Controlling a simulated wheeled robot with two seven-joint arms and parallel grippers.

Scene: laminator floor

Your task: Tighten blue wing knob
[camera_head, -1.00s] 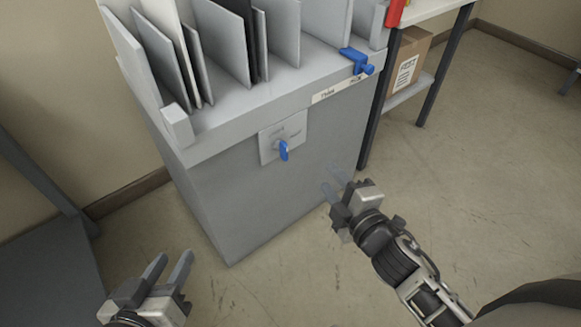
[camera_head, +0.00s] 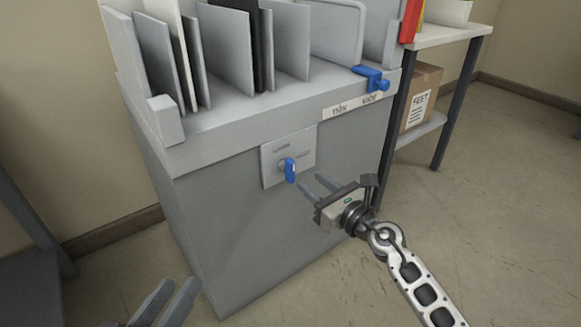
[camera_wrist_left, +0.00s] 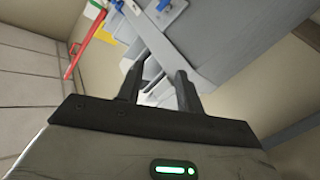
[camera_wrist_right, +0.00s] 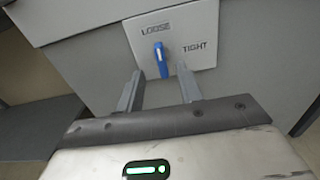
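The blue wing knob (camera_head: 290,170) sits on a light plate (camera_head: 304,153) on the front of the grey cabinet (camera_head: 235,215). In the right wrist view the knob (camera_wrist_right: 161,60) stands nearly upright, near the LOOSE label, with TIGHT to its right. My right gripper (camera_head: 313,185) is open and empty, pointing at the knob from the lower right. In the right wrist view its fingers (camera_wrist_right: 160,85) stand either side below the knob, apparently short of it. My left gripper (camera_head: 168,298) is open and empty at the bottom left, away from the cabinet; it also shows in the left wrist view (camera_wrist_left: 158,75).
Upright panels (camera_head: 228,45) stand in the cabinet's top rack. A blue clamp (camera_head: 371,80) is on its upper right edge. A shelf table (camera_head: 445,36) with a cardboard box (camera_head: 420,98) stands at the right. The floor in front is clear.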

